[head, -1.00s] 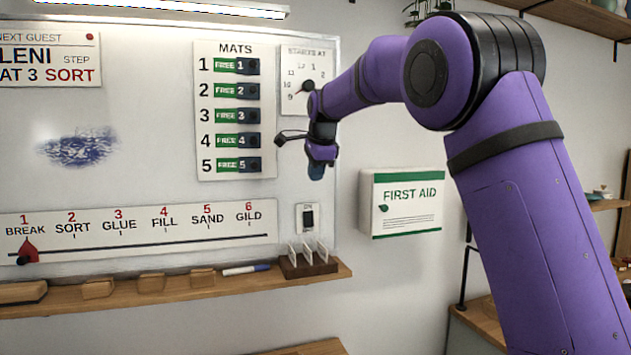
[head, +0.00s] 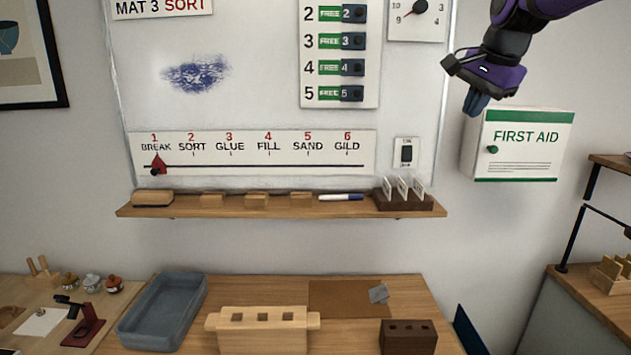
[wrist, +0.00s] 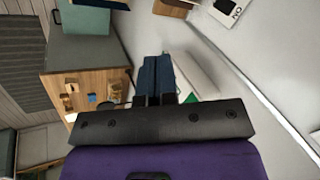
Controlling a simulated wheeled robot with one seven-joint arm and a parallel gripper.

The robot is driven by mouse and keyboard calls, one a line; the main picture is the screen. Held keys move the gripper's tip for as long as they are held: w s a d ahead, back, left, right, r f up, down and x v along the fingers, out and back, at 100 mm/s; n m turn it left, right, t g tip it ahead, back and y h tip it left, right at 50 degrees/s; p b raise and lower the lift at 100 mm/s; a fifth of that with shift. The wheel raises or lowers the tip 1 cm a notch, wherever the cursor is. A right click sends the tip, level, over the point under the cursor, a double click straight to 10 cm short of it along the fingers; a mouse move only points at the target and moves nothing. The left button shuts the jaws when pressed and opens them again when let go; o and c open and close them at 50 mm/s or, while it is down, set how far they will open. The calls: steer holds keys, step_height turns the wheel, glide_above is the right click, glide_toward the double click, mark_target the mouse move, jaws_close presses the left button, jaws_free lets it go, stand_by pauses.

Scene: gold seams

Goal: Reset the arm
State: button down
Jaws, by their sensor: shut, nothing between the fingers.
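My gripper (head: 476,101) shows at the upper right of the head view, with my purple arm coming in from the top right corner. It hangs in the air in front of the wall, just left of the first aid box (head: 522,145). Its blue fingers point down and are together, with nothing between them. In the wrist view my gripper (wrist: 158,78) shows its fingers side by side and touching.
The whiteboard (head: 270,110) has a step slider with a red marker (head: 158,165) at BREAK. Below is a ledge (head: 280,207) with blocks and a pen. A table (head: 265,293) below holds a grey tray (head: 135,334) and wooden holders. Shelves (head: 601,290) stand at right.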

steer(key=s+f+n, duration=0.4)
steer(key=s, duration=0.6)
steer(key=s+f+n, duration=0.4)
steer(key=s, duration=0.6)
steer(key=s+f+n+h, duration=0.1)
steer(key=s+f+n, duration=0.3)
steer(key=s, duration=0.6)
steer(key=shift+s+f, duration=0.3)
steer(key=shift+f, duration=0.1)
steer(key=shift+a, duration=0.1)
